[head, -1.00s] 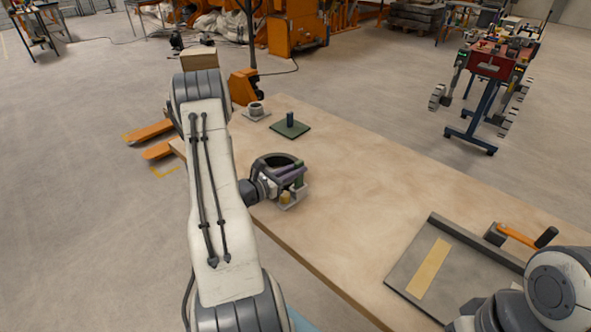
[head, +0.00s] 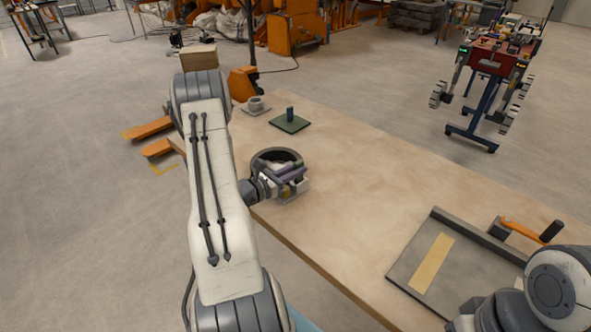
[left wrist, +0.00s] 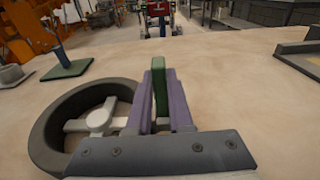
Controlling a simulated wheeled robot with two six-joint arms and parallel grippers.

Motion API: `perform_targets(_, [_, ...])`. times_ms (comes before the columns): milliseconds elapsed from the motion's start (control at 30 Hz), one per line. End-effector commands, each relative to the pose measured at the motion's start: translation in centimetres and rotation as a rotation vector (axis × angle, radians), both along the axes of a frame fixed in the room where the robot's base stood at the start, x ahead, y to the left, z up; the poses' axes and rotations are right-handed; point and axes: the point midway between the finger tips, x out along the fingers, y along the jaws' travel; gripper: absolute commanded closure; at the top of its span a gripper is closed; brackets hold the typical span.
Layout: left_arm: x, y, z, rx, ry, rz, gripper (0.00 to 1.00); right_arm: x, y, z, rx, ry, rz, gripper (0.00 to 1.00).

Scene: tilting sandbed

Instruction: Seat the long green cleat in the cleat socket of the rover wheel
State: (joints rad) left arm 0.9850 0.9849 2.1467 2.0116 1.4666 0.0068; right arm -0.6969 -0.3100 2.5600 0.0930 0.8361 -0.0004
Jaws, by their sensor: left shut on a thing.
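The rover wheel (head: 262,159) is a dark ring on a light base on the table. In the left wrist view its dark rim (left wrist: 45,140) and white spoked hub (left wrist: 98,119) show at the left. My left gripper (head: 292,172), with purple fingers, is beside the wheel on its right. It is shut on the long green cleat (left wrist: 160,88), which stands between the fingers (left wrist: 161,105) and sticks out past their tips. I cannot tell whether the cleat touches the wheel. The cleat socket is not clearly visible. My right gripper is not in view.
A green plate (head: 300,126) with an upright post (head: 290,112) stands behind the wheel. A grey ringed piece (head: 256,104) is further back. A grey tray (head: 405,275) with a yellow strip and an orange-handled tool (head: 519,231) lie at right. The table middle is clear.

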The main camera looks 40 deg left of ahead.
Motion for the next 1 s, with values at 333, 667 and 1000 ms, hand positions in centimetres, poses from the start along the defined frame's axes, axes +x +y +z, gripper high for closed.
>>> perform_targets(333, [0.0, 0.0, -1.0, 0.000, 0.000, 0.000, 1.00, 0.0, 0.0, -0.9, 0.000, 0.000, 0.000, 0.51])
perform_targets(667, [0.0, 0.0, -1.2, 0.000, 0.000, 0.000, 0.46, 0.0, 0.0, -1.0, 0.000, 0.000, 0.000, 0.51])
perform_targets(1000, [-0.7, 0.2, -1.2, -0.001, 0.001, 0.003, 0.46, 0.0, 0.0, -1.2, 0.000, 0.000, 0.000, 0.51])
